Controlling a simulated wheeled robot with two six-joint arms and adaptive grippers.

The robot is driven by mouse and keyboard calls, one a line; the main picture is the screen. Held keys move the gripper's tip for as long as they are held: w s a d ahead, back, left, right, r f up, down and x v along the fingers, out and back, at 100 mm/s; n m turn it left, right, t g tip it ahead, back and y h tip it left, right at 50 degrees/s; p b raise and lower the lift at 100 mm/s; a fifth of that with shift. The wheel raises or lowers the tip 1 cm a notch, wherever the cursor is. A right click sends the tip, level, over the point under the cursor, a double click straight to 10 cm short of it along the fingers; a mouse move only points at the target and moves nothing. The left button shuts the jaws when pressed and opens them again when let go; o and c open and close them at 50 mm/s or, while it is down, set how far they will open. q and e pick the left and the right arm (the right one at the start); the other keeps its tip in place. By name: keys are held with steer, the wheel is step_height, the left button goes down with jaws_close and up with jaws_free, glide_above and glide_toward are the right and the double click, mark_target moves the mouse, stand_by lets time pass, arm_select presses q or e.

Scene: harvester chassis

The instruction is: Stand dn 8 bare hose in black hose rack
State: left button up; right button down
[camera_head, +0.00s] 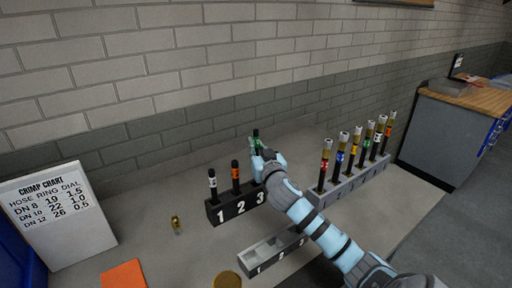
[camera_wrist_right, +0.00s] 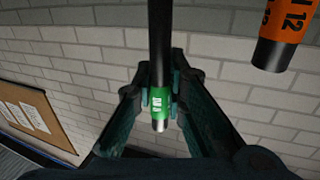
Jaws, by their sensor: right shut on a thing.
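The black hose rack (camera_head: 237,207) stands on the bench, marked 1, 2 and 3. The DN 8 bare hose is black with a green label (camera_head: 256,140); it also shows in the right wrist view (camera_wrist_right: 160,60). My right gripper (camera_head: 260,154) is shut on this hose and holds it upright above the slot 3 end. Its fingers show on both sides of the label in the wrist view. The hose's lower end is hidden behind the gripper, so I cannot tell whether it is in the slot. My left gripper is not in view.
A white-labelled hose (camera_head: 212,185) stands in slot 1, an orange-labelled hose (camera_head: 235,177) in slot 2. A grey rack (camera_head: 345,189) with several fitted hoses is to the right. A grey numbered tray (camera_head: 272,252) lies in front. A crimp chart (camera_head: 58,218) stands left.

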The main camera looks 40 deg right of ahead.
steer(key=shift+f, duration=0.15)
stand_by(0.5)
steer(key=shift+f+b, duration=3.55)
steer(key=shift+f, duration=0.45)
steer(key=c, duration=1.5)
jaws_free()
steer(key=shift+c, duration=0.2)
steer(key=shift+s+a, duration=0.1)
steer(key=shift+s, duration=0.05)
steer(key=v, duration=1.1)
steer(key=shift+s, duration=0.3)
steer(key=shift+a, duration=0.1)
